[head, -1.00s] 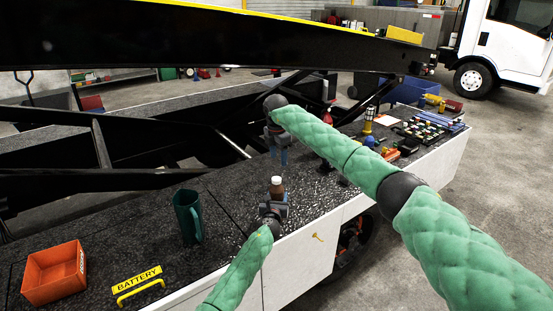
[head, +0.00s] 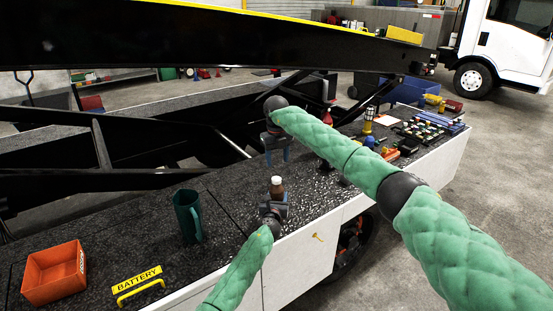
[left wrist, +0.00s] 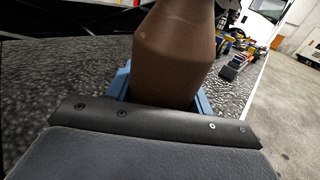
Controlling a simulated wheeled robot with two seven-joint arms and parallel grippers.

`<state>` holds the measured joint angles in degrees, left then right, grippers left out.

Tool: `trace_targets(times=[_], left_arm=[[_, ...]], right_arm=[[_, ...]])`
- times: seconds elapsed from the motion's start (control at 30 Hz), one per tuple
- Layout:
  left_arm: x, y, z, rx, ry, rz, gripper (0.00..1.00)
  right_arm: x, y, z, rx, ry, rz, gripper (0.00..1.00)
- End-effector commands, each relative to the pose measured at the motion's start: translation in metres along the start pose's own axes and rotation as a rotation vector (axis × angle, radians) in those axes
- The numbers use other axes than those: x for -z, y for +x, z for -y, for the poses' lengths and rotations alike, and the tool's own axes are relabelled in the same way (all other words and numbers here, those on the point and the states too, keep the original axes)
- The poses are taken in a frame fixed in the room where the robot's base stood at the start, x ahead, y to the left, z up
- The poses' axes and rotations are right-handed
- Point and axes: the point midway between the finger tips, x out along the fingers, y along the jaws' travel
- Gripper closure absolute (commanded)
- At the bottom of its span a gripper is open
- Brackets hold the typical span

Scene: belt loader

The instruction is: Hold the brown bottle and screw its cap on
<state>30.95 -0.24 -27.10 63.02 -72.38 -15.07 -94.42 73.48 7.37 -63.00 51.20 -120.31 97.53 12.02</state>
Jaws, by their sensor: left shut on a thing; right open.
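The brown bottle (head: 277,189) stands upright on the dark speckled deck, with a white cap (head: 277,180) on its top. Whether the cap is tight cannot be told. My left gripper (head: 275,203) is shut around the bottle from the near side. In the left wrist view the bottle (left wrist: 172,55) fills the middle, between the blue fingers, and its top is out of the picture. My right gripper (head: 276,153) is open and empty, pointing down above and behind the bottle, apart from the cap.
A yellow battery handle (head: 138,284) is at the front edge. Tools and small parts (head: 420,131) crowd the right end. A black beam (head: 200,40) spans above.

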Motion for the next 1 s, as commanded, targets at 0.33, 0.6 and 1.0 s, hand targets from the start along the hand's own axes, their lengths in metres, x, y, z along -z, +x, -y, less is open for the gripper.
trace_targets(times=[0.33,0.6,1.0], left_arm=[[0.0055,-0.0014,-0.0007,-0.001,0.001,-0.006,1.0],[0.0055,-0.0014,-0.0007,-0.001,0.001,-0.006,1.0],[0.0054,-0.0014,-0.0007,-0.001,0.001,-0.006,1.0]], right_arm=[[0.0007,0.0012,-0.0019,-0.013,-0.491,-0.001,0.47],[0.0011,0.0013,-0.0031,-0.021,-0.874,0.003,0.47],[0.0014,0.0012,-0.0046,-0.028,-1.441,0.013,0.47]])
